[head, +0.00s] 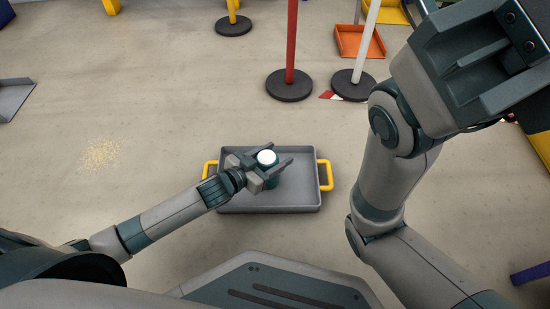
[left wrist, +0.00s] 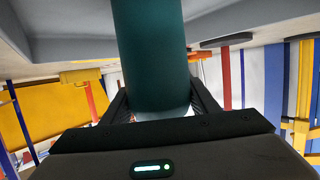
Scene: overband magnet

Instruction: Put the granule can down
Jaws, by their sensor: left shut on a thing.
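The granule can (head: 272,183) is a dark teal cylinder with a white top, upright as far as I can tell. My left gripper (head: 270,165) is shut on it, with a finger on each side. In the head view the can is over the middle of a grey tray (head: 230,200) with yellow handles. In the left wrist view the can (left wrist: 150,55) stands between the dark fingers, and its far end is cut off by the picture edge. I cannot tell whether its base touches the tray.
Pale granules (head: 98,155) lie spilled on the floor at the left. A red post (head: 291,45) and a white post (head: 367,45) stand on black bases behind the tray. An orange dustpan-like tray (head: 358,42) lies farther back. The floor around the grey tray is mostly clear.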

